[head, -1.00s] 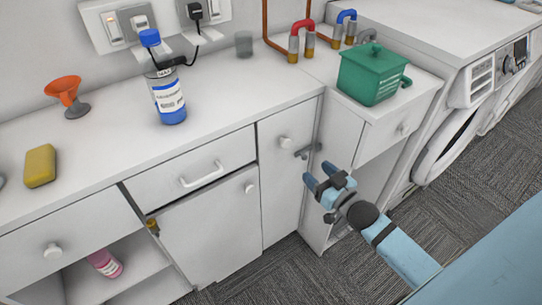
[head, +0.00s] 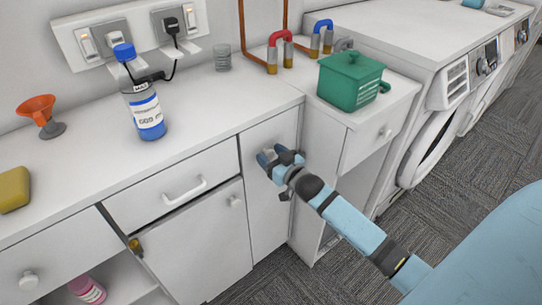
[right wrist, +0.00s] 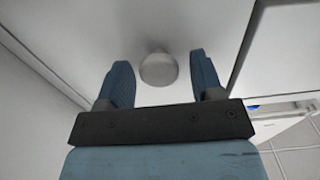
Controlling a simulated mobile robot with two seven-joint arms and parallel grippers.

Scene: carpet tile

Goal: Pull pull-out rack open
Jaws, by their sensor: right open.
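The pull-out rack is most likely the tall narrow white front (head: 268,215) between the drawer cabinet and the right-hand cabinet; it looks shut. Its round knob (right wrist: 158,70) shows in the right wrist view between my fingers, close to their tips. My right gripper (head: 269,157) is open at the upper part of this front and hides most of the knob in the head view. In the right wrist view the fingers of my right gripper (right wrist: 160,80) stand either side of the knob, with gaps. My left gripper is not in view.
A drawer with a bar handle (head: 184,189) and a cabinet door (head: 195,240) are to the left. A green pot (head: 350,80) stands on the right cabinet. A blue-capped bottle (head: 146,110) stands on the counter. Carpet (head: 440,170) is clear at right.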

